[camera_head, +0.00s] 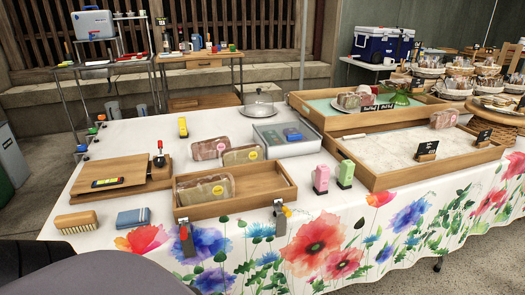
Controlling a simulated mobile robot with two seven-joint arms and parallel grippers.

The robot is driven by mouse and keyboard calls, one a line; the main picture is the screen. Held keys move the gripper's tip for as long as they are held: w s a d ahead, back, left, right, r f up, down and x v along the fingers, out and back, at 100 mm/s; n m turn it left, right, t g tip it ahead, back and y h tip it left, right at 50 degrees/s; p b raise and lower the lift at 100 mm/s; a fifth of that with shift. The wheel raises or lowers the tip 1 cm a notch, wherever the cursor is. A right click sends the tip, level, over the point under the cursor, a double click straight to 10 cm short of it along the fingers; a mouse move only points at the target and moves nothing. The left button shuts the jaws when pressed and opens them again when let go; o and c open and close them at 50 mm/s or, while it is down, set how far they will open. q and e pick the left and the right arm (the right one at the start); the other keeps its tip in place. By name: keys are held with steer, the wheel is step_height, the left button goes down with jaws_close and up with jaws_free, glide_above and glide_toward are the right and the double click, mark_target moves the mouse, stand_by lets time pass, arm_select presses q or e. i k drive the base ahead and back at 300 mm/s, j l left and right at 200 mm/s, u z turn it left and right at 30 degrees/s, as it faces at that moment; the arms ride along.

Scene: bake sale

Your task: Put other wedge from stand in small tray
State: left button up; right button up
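An open wooden tray (284,197) at the front of the table is the smaller wooden one. A wrapped, brownish slab with a yellow round label (205,190) lies in it. Two similar wrapped pieces, one with a pink label (209,149) and one with a yellow label (242,155), lie just behind the tray. More wrapped pieces (349,100) lie in the raised wooden box (365,121) at the back right, beside a green, glassy object (400,97) that may be a stand. I cannot tell which piece is the wedge. Neither of my grippers shows.
A large wooden tray with a pale filling (395,150) holds another wrapped piece (444,119). Pink (321,180) and green (345,174) blocks stand in front. A wooden board (112,177), brush (76,222) and blue block (133,218) are left.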

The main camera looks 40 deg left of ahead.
mark_target(257, 184)
steer(key=i+l+u, duration=0.2)
steer(key=i, duration=0.2)
steer(key=i+l+u, duration=0.15)
steer(key=i, duration=0.3)
steer(key=u, duration=1.3)
